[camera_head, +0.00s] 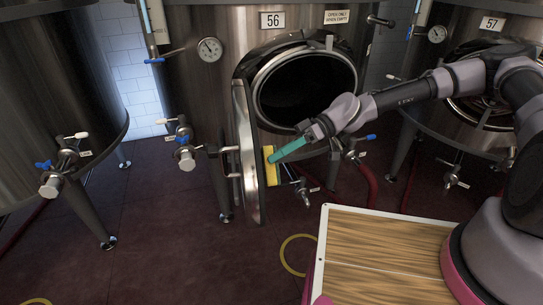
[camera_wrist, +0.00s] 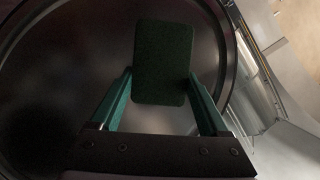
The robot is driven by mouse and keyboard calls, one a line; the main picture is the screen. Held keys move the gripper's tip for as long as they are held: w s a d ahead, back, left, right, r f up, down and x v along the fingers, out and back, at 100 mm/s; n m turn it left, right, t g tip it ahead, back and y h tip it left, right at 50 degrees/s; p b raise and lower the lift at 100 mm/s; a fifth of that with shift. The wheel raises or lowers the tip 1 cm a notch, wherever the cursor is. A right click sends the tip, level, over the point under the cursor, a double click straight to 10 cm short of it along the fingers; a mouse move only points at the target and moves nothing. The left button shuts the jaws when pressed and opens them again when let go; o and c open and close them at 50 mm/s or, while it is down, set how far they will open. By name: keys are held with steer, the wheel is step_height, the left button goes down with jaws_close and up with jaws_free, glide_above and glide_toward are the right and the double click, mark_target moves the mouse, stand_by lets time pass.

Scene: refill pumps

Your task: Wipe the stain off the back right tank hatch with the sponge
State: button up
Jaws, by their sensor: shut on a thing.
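The hatch door (camera_head: 245,150) of the tank marked 56 (camera_head: 205,95) stands swung open, seen nearly edge-on in the head view. My gripper (camera_head: 274,157), with teal fingers, is shut on the sponge (camera_head: 269,172), whose yellow side faces the door's inner face. The sponge is at or very close to that face; I cannot tell if it touches. In the wrist view, the sponge's dark green back (camera_wrist: 163,60) sits between the fingers, with the round dark door face (camera_wrist: 60,75) behind it. No stain shows; the sponge may cover it.
The round tank opening (camera_head: 305,88) is dark, right of the door. A second tank marked 57 (camera_head: 450,30) stands at the right, another tank (camera_head: 50,90) at the left. A wooden-topped tray (camera_head: 375,250) is in front. Valves and hoses surround the tank legs.

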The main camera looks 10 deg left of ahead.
steer(key=shift+w+d, duration=0.35)
steer(key=shift+d, duration=0.35)
steer(key=shift+w+d, duration=0.35)
steer(key=shift+d, duration=0.4)
steer(key=shift+w+d, duration=0.35)
steer(key=shift+d, duration=0.35)
steer(key=shift+d, duration=0.1)
steer(key=shift+w+d, duration=0.35)
steer(key=shift+d, duration=0.25)
steer(key=shift+w+d, duration=0.3)
steer(key=shift+d, duration=0.3)
